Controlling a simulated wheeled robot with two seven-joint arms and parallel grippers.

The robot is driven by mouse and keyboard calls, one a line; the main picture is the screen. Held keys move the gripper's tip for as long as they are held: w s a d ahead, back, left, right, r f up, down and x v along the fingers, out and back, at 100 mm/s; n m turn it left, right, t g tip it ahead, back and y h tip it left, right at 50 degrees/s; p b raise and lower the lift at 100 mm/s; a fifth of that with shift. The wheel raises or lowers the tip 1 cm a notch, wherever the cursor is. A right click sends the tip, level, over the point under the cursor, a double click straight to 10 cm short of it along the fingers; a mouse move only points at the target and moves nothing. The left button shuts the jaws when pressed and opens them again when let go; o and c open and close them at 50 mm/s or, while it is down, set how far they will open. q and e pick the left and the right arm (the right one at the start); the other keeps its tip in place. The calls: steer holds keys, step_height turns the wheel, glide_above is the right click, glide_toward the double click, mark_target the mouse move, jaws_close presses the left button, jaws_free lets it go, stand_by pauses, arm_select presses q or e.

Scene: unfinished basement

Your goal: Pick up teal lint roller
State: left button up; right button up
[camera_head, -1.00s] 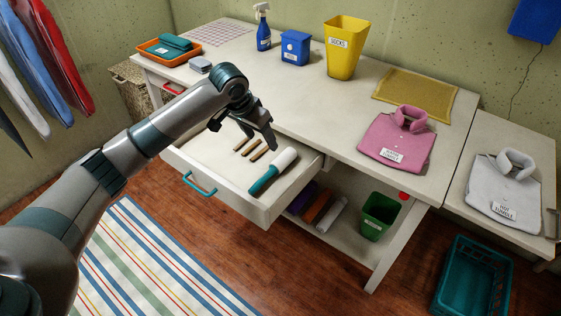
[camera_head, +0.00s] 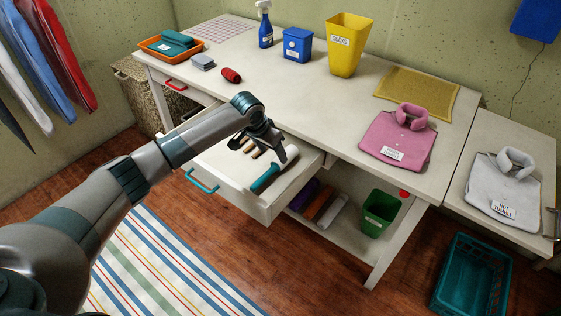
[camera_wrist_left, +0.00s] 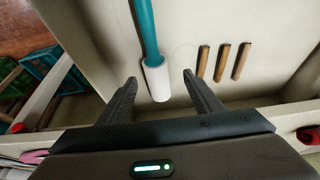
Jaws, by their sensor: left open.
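The lint roller (camera_head: 266,179) lies in the open drawer (camera_head: 232,189), with a teal handle and a white roller head. In the left wrist view, its teal handle (camera_wrist_left: 147,32) points away from me and its white head (camera_wrist_left: 158,84) lies between the open fingers as seen from above. My left gripper (camera_head: 258,149) is open and empty over the drawer, near the white head. It hides part of the drawer in the head view. The wrist view shows the fingers (camera_wrist_left: 160,80) on either side of the head, not visibly touching it. My right gripper is not in view.
Several wooden clothespins (camera_wrist_left: 222,62) lie beside the roller. The table (camera_head: 300,100) holds a red rolled item (camera_head: 231,75), a blue box (camera_head: 297,46), a yellow socks bin (camera_head: 345,50) and a pink folded shirt (camera_head: 398,138). A green bin (camera_head: 378,214) stands on the shelf below.

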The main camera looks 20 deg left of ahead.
arm_select(q)
steer(key=shift+x, duration=0.75)
steer(key=shift+f, duration=0.1)
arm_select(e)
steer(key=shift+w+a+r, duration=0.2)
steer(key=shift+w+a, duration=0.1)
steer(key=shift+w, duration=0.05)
